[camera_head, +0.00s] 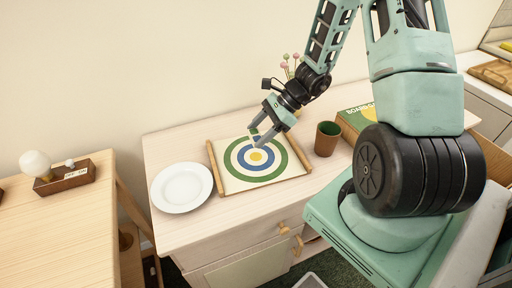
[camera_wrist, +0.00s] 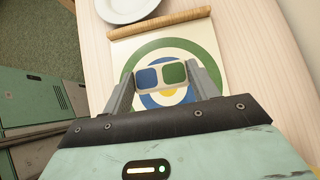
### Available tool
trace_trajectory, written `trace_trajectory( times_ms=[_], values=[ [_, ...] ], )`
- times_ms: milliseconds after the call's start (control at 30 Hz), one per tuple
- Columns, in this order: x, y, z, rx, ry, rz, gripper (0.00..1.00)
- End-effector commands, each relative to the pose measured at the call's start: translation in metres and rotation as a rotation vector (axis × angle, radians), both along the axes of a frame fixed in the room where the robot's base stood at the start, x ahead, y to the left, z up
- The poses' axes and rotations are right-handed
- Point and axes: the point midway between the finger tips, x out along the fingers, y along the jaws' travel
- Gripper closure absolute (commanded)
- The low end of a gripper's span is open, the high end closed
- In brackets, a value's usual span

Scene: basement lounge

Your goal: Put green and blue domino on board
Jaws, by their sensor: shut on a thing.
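The domino (camera_wrist: 160,76), with one blue and one green half on a pale body, is between my gripper's fingers in the wrist view. My gripper (camera_head: 258,138) is shut on it over the board. The board (camera_head: 228,180) is a cream sheet with green, white and blue rings, a yellow centre and wooden rods at its left and right ends. It lies on the dresser and also shows in the wrist view (camera_wrist: 130,52). In the head view the domino is mostly hidden by the fingers. I cannot tell whether it touches the board.
A white plate (camera_head: 182,187) lies left of the board. A brown cup (camera_head: 327,139) with a green inside stands to its right, with a green book (camera_head: 352,122) beyond. Pink and green flowers (camera_head: 290,66) stand behind my gripper. The dresser's front edge is clear.

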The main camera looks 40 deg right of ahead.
Motion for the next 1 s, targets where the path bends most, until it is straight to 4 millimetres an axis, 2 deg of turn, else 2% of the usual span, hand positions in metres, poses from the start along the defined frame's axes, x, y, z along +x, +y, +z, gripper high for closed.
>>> trace_trajectory(
  times_ms=[100, 267, 500, 967, 1000],
  values=[
    [0.000, 0.000, -0.018, 0.002, 0.002, -0.001, 0.63],
    [0.000, 0.000, -0.031, 0.001, 0.001, -0.001, 0.63],
    [0.000, 0.000, -0.062, 0.002, 0.002, -0.002, 0.63],
    [0.000, 0.000, -0.072, -0.002, -0.002, -0.001, 0.63],
    [0.000, 0.000, -0.072, -0.002, -0.002, -0.001, 0.35]
  ],
)
